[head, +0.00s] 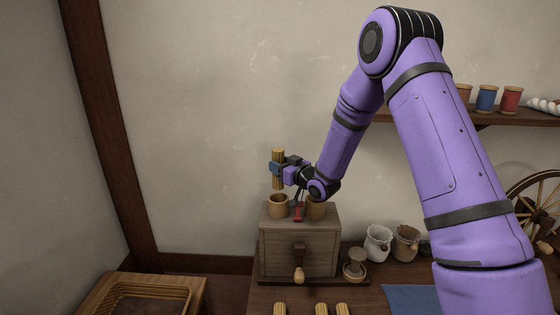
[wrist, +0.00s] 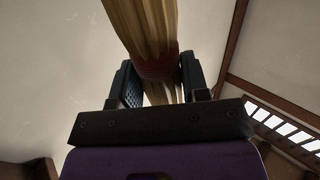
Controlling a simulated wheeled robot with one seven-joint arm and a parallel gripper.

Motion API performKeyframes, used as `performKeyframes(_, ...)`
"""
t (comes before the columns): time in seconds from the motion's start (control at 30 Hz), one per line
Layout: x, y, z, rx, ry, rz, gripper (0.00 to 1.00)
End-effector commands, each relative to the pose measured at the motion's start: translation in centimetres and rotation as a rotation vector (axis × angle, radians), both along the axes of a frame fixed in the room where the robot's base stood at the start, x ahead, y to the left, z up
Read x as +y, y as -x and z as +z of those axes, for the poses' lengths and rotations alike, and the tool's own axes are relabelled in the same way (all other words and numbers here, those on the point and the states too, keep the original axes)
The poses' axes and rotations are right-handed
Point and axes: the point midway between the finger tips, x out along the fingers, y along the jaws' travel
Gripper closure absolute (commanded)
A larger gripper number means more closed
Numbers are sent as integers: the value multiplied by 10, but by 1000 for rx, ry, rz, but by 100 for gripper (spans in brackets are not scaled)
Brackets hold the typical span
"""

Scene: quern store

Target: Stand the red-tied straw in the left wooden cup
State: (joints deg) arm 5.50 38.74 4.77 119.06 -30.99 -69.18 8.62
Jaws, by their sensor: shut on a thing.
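The straw bundle (head: 278,156) is upright in my gripper (head: 277,169). In the wrist view the straw (wrist: 148,25) has a red tie (wrist: 157,66) between the two dark fingers (wrist: 160,83), which are shut on it. The left wooden cup (head: 278,206) stands on top of the wooden box, directly below the straw in the head view.
The wooden box (head: 299,243) has a knobbed handle in front. A small red object (head: 298,212) is between the cups. Several straw bundles (head: 321,309) lie at the front edge. Two small sacks (head: 378,243) stand right of the box. A shelf (head: 530,118) holds thread spools.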

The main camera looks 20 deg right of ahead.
Motion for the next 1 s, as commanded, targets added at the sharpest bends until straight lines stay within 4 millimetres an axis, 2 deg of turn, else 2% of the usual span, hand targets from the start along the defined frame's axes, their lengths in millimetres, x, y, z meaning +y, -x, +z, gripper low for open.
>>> performKeyframes(1.0,0,0,-69,1,0,0,81)
